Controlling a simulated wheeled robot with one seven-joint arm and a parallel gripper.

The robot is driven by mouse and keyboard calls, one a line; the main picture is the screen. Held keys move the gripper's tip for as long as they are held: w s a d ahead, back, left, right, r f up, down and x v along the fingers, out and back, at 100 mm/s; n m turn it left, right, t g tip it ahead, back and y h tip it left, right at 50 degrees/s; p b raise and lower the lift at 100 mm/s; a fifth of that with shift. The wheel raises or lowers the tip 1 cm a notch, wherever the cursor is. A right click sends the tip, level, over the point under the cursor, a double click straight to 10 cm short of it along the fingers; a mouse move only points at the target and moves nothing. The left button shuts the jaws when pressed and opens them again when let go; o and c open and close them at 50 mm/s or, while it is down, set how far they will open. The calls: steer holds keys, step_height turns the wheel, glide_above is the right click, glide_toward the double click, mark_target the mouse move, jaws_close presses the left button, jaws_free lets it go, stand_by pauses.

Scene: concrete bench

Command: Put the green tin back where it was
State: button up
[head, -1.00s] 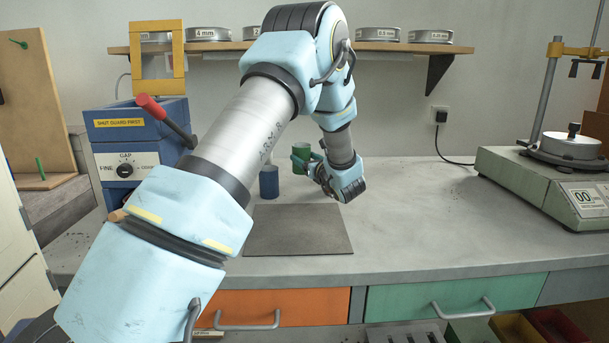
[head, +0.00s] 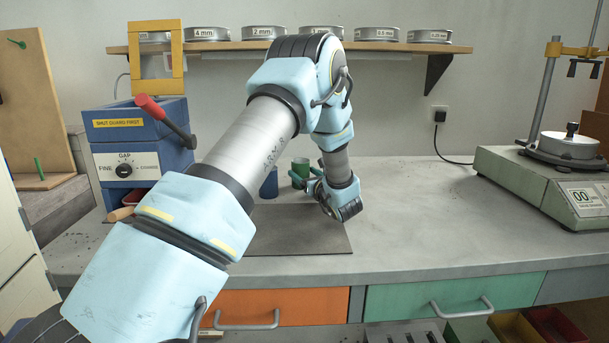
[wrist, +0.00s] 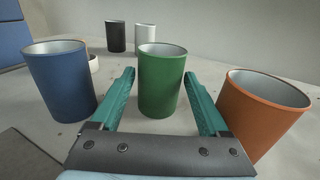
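The green tin (wrist: 162,85) stands upright on the bench in the wrist view, between the two teal fingers of my gripper (wrist: 160,74). The fingers are spread, with a gap on each side of the tin. In the head view the green tin (head: 300,170) shows beside my gripper, partly hidden by it. A blue tin (wrist: 60,85) stands to its left and an orange tin (wrist: 260,112) to its right in the wrist view. The blue tin (head: 269,184) also shows in the head view; the orange one is hidden there.
A black tin (wrist: 116,37) and a white tin (wrist: 145,38) stand farther back. A dark mat (head: 300,235) lies in front. The bench between mat and scale is clear.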

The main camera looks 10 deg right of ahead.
steer(key=shift+r, duration=0.1)
steer(key=shift+s+d, duration=0.1)
steer(key=shift+s, duration=0.1)
steer(key=b+v, duration=0.1)
steer(key=v, duration=0.9)
steer(key=shift+s, duration=0.3)
steer(key=shift+s+d, duration=0.1)
steer(key=shift+s, duration=0.4)
steer(key=shift+r, duration=0.1)
